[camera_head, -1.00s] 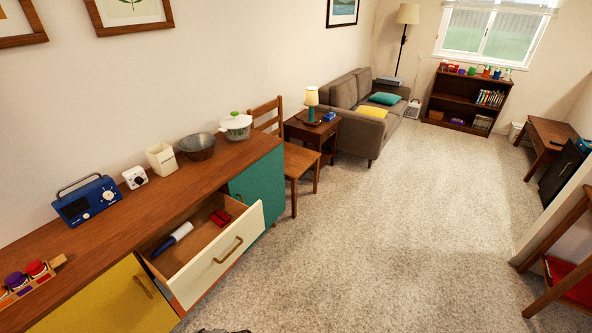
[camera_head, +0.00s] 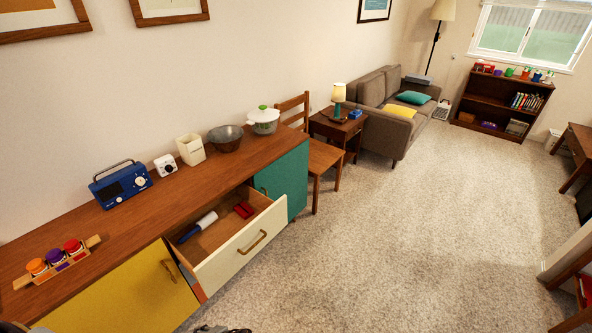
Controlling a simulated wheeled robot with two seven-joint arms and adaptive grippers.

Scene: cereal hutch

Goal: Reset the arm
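A small dark grey part at the bottom edge, left of centre, seems to be the top of my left gripper (camera_head: 222,329). It lies low in front of the sideboard, below the open drawer. Its fingers are cut off by the frame, so I cannot see whether it is open or holds anything. Another dark piece of mine shows in the bottom left corner. My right gripper is not in view.
The sideboard's cream drawer (camera_head: 243,245) stands open, holding a blue-and-white cylinder (camera_head: 198,226) and a red item (camera_head: 243,209). A blue radio (camera_head: 120,184), a jar rack (camera_head: 77,262) and bowls stand on top. The yellow door (camera_head: 125,298) looks shut. Carpet to the right is clear.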

